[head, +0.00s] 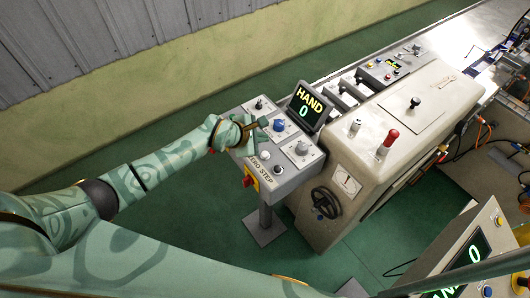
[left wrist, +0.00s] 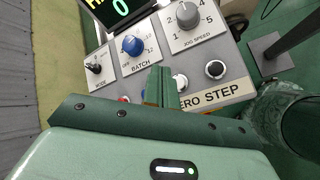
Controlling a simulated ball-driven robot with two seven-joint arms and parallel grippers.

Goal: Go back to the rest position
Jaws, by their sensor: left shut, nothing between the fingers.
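My left gripper (head: 252,130) is over the left part of the grey control panel (head: 283,182) in the head view. Its fingers are shut and empty. In the left wrist view the closed fingers (left wrist: 160,88) point at the panel, below the blue BATCH knob (left wrist: 131,45) and beside a pale button (left wrist: 180,82). Whether the fingertips touch the panel I cannot tell. The display (head: 308,107) reads HAND 0. My right gripper is not in view.
The panel stands on a post beside a large beige machine (head: 400,115) with a red-knobbed lever (head: 390,138) and a black handwheel (head: 325,202). A second panel with a display (head: 468,262) is at lower right. Green floor (head: 190,235) is clear left of the post.

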